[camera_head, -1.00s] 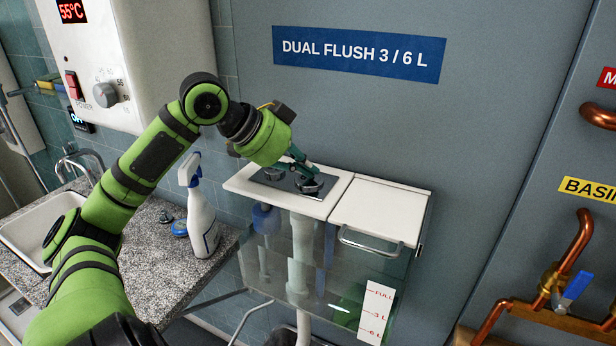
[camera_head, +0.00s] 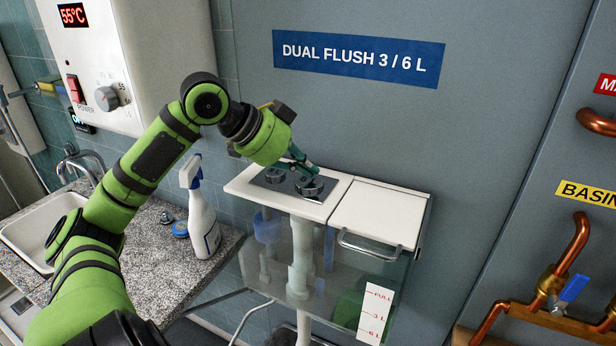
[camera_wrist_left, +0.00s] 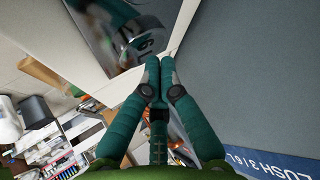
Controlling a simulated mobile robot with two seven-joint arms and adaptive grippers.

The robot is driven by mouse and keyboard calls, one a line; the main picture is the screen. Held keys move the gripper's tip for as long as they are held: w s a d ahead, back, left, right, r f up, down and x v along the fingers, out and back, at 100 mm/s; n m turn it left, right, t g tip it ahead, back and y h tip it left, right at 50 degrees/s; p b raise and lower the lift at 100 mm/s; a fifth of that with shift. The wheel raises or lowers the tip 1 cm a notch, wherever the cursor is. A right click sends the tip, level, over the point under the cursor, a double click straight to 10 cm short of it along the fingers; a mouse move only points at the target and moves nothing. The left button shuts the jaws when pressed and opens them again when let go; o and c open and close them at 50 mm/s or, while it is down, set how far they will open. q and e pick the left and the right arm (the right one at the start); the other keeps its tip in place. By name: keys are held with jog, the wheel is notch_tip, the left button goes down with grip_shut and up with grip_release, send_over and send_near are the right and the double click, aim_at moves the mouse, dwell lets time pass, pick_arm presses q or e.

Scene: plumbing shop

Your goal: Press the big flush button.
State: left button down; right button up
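The cistern's flush plate (camera_head: 286,183) is dark and set in the white lid. It carries two round metal buttons, a smaller-looking one (camera_head: 274,175) at left and the big one (camera_head: 309,187) at right. In the left wrist view the big button (camera_wrist_left: 148,40), marked 6 L, lies just beyond my fingertips. My left gripper (camera_head: 312,169) is shut and empty, its green fingers together and angled down at the big button. The tips are at or just above its far edge; I cannot tell whether they touch. My right gripper is out of view.
A white spray bottle (camera_head: 203,215) stands on the granite counter (camera_head: 150,250) left of the cistern. A white water heater (camera_head: 165,50) hangs behind my left arm. The other white lid panel (camera_head: 380,213) has a metal handle. Copper pipes (camera_head: 570,245) are at far right.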

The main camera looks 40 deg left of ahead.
aim_at(305, 182)
pick_arm(q)
notch_tip(305, 182, up, 6)
jog(key=p, duration=0.6)
jog(key=shift+r, duration=0.1)
dwell(0.8)
